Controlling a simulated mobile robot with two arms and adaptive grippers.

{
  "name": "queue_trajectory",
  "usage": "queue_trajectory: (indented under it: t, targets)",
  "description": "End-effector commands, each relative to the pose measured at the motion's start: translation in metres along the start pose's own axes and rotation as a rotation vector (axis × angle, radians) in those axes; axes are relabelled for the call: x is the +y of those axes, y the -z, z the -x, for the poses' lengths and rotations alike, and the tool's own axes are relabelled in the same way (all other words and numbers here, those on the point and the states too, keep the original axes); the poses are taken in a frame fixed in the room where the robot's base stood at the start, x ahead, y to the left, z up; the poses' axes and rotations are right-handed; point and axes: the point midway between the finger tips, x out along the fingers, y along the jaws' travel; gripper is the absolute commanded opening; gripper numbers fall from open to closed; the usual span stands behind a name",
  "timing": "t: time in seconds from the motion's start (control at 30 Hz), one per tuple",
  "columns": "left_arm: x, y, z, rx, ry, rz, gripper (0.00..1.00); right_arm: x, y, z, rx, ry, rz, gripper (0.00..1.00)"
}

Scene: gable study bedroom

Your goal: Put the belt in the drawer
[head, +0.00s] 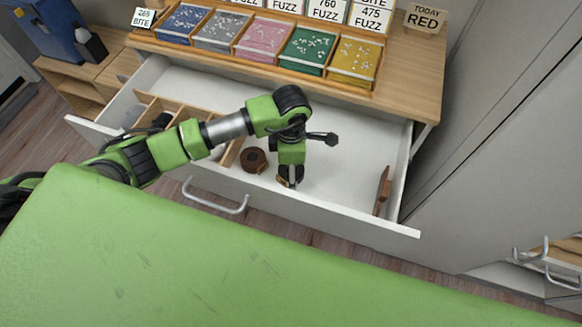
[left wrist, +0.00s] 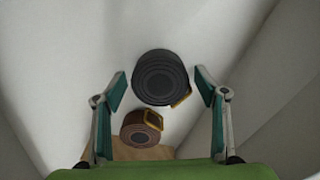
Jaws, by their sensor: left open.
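A black rolled belt (left wrist: 160,78) with a gold buckle lies on the white floor of the open drawer (head: 340,150). In the left wrist view it sits between my open left fingers, with a gap visible at each side. In the head view my left gripper (head: 289,182) reaches down into the drawer and mostly hides this belt; a bit of gold shows at the fingertips. A brown rolled belt (head: 253,160) lies close to the left of the gripper; it also shows in the left wrist view (left wrist: 141,128). My right gripper is not in view.
A wooden divider (head: 180,112) fills the drawer's left part. A brown flat object (head: 383,190) leans near its right wall. The desktop above holds colored trays (head: 307,50) and cards. A grey cabinet (head: 500,130) stands at right. A green surface fills the foreground.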

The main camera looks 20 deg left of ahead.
Motion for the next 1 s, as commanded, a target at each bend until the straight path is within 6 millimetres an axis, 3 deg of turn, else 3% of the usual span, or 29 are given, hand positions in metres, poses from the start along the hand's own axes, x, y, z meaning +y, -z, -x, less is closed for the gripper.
queue_trajectory:
  t: [0.17,0.6,0.8,1.0]
  targets:
    - [0.001,0.000,0.016,-0.002,-0.003,0.000,0.66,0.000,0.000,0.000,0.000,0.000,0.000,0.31]
    - [0.001,-0.001,0.105,-0.002,-0.004,-0.001,0.66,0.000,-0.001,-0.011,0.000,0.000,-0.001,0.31]
    - [0.000,0.000,0.121,-0.001,-0.001,-0.001,0.66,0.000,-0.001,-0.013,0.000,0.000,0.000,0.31]
    - [0.000,0.000,0.123,0.000,0.000,0.000,0.66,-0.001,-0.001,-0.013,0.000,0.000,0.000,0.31]
